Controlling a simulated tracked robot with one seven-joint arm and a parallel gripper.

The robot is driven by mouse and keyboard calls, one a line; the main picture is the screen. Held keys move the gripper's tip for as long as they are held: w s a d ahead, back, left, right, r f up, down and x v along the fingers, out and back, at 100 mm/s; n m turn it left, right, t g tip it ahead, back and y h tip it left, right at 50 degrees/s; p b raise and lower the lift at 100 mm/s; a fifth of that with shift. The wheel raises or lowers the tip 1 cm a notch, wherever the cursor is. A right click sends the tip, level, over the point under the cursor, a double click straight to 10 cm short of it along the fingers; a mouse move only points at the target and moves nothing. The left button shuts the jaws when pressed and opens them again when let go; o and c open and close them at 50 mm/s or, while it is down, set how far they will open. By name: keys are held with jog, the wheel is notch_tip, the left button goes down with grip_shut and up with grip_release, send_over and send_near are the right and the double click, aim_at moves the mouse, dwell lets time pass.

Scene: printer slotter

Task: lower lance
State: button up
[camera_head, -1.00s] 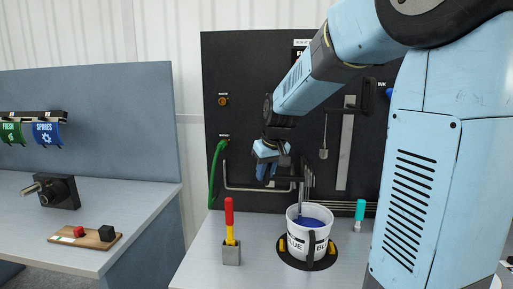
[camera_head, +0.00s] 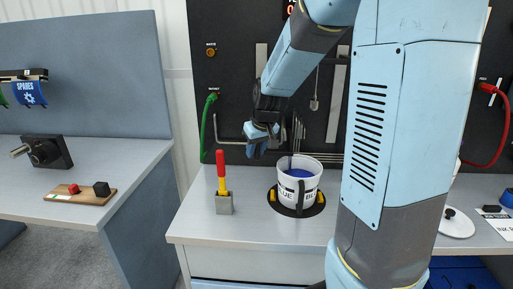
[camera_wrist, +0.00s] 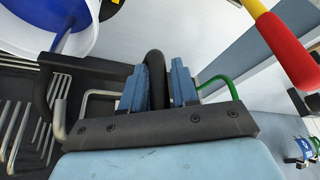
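My gripper (camera_head: 262,137) hangs fingers down just behind and left of the white bucket (camera_head: 309,187), which is marked BLUE and holds blue ink. In the wrist view my two blue-padded fingers (camera_wrist: 157,87) close on a black rounded piece (camera_wrist: 155,68), apparently the lance's handle. A dark bar runs from there towards the bucket. A thin rod (camera_head: 290,163), apparently the lance, stands inside the bucket with its lower end hidden by the wall. In the wrist view a blue-coated rod (camera_wrist: 62,38) shows in the bucket. The exact joint between handle and rod is hidden.
The bucket stands in a black round base (camera_head: 270,197). A red-and-yellow-handled tool (camera_head: 222,180) stands in a grey holder (camera_head: 224,203) to its left. A green hose (camera_head: 204,130) and bent metal rods hang on the black panel behind. Free bench lies in front.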

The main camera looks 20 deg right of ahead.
jog(key=shift+r, duration=0.15)
jog(key=v, duration=1.3)
jog(key=shift+r, duration=0.25)
jog(key=shift+s, duration=0.1)
jog(key=s+f+m+t+h, duration=0.1)
jog(key=s+m, duration=0.1)
jog(key=s, duration=1.9)
jog(key=shift+s+a, duration=0.2)
jog(key=shift+a, duration=0.15)
jog(key=shift+f, duration=0.1)
dwell(0.7)
